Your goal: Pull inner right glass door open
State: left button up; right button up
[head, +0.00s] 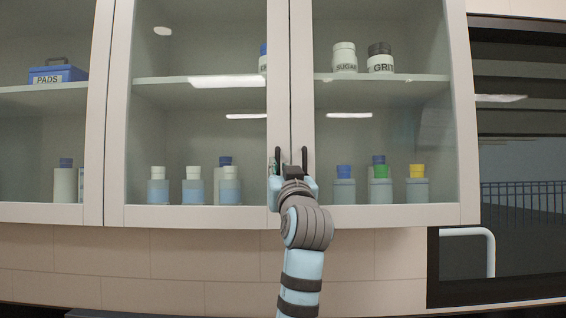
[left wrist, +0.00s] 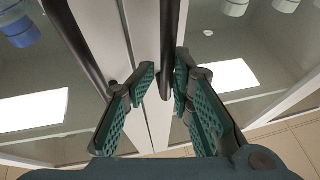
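The inner right glass door (head: 381,216) is shut, in a pale frame, with bottles and jars visible behind its glass. Its dark upright bar handle (head: 304,157) is near its left edge. My left gripper (head: 292,178) is in front of the doors at the handles' lower ends. In the left wrist view, the right door's handle (left wrist: 170,45) stands between the two green-padded fingers (left wrist: 165,85), with narrow gaps showing, so the gripper looks open around it. The left door's handle (left wrist: 82,45) is outside the fingers, to the left. My right gripper is out of view.
The inner left glass door (head: 195,217) is shut beside it, with its own handle (head: 277,158) close by. A dark window (head: 520,120) with a white rail (head: 490,250) is at the right. Tiled wall (head: 180,265) lies below the cabinet.

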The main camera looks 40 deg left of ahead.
pick_arm(q)
jog(key=shift+w+a+f, duration=0.15)
jog(key=shift+w+a, duration=0.05)
jog(key=shift+a, duration=0.25)
jog(key=shift+w+a+f, duration=0.1)
jog(key=shift+w+a, duration=0.05)
jog(key=shift+a, duration=0.3)
jog(key=shift+s+a, duration=0.1)
jog(key=shift+a, duration=0.05)
jog(key=shift+s+d+r, duration=0.1)
jog(key=shift+s+d, duration=0.05)
jog(key=shift+d, duration=0.15)
jog(key=c, duration=0.4)
jog(key=shift+d, duration=0.1)
grip_shut()
